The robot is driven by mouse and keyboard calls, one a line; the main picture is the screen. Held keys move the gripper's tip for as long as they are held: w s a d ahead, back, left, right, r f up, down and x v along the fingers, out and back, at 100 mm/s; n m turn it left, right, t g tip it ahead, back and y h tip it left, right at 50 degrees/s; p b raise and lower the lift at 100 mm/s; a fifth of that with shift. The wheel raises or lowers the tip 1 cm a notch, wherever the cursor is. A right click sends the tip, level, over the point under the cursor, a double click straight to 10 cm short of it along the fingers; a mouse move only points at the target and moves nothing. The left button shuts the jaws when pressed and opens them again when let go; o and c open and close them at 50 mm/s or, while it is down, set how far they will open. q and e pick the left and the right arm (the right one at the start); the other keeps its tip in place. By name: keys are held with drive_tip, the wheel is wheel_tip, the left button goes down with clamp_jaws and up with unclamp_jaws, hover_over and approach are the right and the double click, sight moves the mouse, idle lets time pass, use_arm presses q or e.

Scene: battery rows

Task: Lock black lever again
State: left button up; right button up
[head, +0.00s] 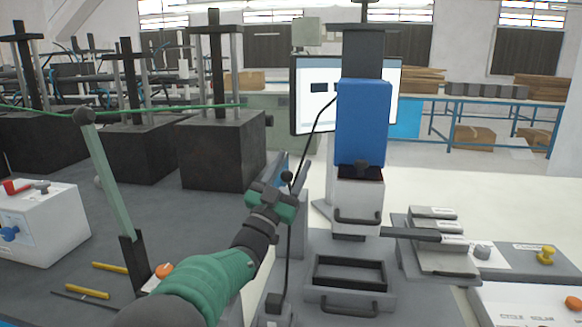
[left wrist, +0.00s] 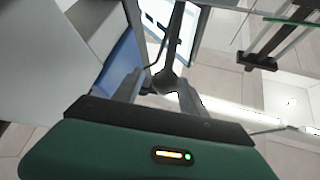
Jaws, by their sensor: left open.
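The black lever shows in the left wrist view as a dark rod ending in a round knob (left wrist: 165,82). In the head view its small black knob (head: 287,176) is beside the blue-and-white press (head: 362,125). My left gripper (head: 294,173) is at the knob with its fingers pointing up and away. In the left wrist view the two grey fingers of my left gripper (left wrist: 158,98) stand apart, one on each side of the knob. I cannot tell whether either finger touches it. My right gripper is not in view.
A second lever (head: 107,175), pale green with a dark ball, stands upright at left beside a white control box (head: 40,225). A black-rimmed tray (head: 350,287) lies below the press. Grey blocks (head: 435,245) are at right. A monitor (head: 312,95) stands behind.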

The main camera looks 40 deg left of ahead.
use_arm(q)
drive_tip(key=shift+w+a, duration=0.1)
drive_tip(key=shift+r, duration=0.4)
wheel_tip(320, 180, up, 3)
drive_tip(key=shift+r+p, duration=0.2)
drive_tip(key=shift+p, duration=0.9)
drive_tip(key=s+d+p, duration=0.1)
drive_tip(key=s+d, duration=0.9)
drive_tip(key=s, duration=0.2)
drive_tip(key=shift+s+r, duration=0.3)
drive_tip(key=shift+s, duration=0.05)
